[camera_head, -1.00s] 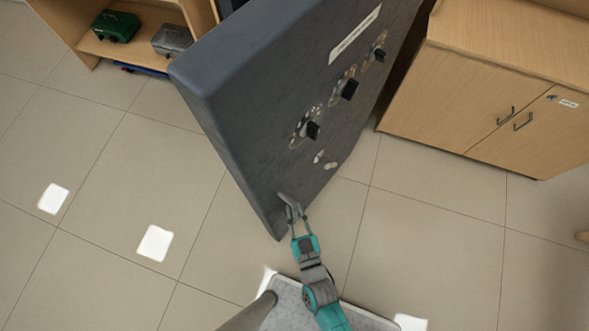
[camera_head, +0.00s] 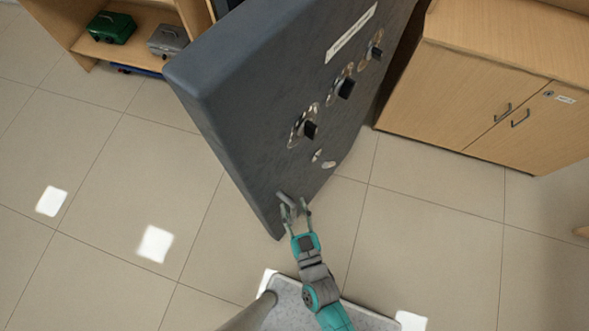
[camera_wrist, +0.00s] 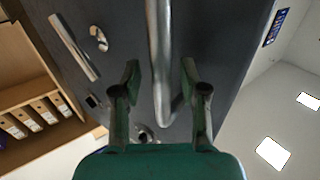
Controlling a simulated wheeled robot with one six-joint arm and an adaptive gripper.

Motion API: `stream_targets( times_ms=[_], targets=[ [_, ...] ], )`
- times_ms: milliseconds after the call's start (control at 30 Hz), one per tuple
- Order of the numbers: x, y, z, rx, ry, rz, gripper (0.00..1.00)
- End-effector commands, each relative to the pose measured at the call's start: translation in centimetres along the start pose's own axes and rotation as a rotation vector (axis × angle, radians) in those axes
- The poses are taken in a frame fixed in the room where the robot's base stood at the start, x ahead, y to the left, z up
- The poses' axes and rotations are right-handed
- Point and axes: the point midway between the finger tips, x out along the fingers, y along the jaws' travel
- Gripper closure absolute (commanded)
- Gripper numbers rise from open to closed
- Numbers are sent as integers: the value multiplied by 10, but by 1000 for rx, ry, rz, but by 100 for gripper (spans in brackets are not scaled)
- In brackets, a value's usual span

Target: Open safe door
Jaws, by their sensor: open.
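The dark grey safe door (camera_head: 250,110) stands swung out in the head view, with several black dials and knobs on its face. Its bar handle (camera_head: 287,200) is near the lower edge. My gripper (camera_head: 294,210) is open at this handle. In the wrist view the handle (camera_wrist: 158,60) runs down between the two spread fingers of my gripper (camera_wrist: 160,80), apart from both. The door face (camera_wrist: 215,40) fills the upper middle behind them. The safe's inside is hidden in both views.
A wooden cabinet (camera_head: 480,100) stands right of the door. A wooden shelf (camera_head: 140,50) with a green box (camera_head: 112,27) and a grey box (camera_head: 168,41) is at the upper left. Tiled floor (camera_head: 110,170) is clear left of the door.

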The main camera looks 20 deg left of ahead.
Motion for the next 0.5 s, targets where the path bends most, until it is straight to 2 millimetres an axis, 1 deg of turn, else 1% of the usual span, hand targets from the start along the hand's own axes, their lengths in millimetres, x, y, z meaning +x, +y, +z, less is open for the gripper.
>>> stream_targets(
  times_ms=[33,100,233,300,500],
  targets=[
    [0,0,-11,2,2,1,57],
    [0,0,-26,3,3,0,57],
    [0,1,-45,2,2,2,57],
    [0,1,-54,2,2,1,57],
    [1,1,-67,1,1,3,57]
  ],
)
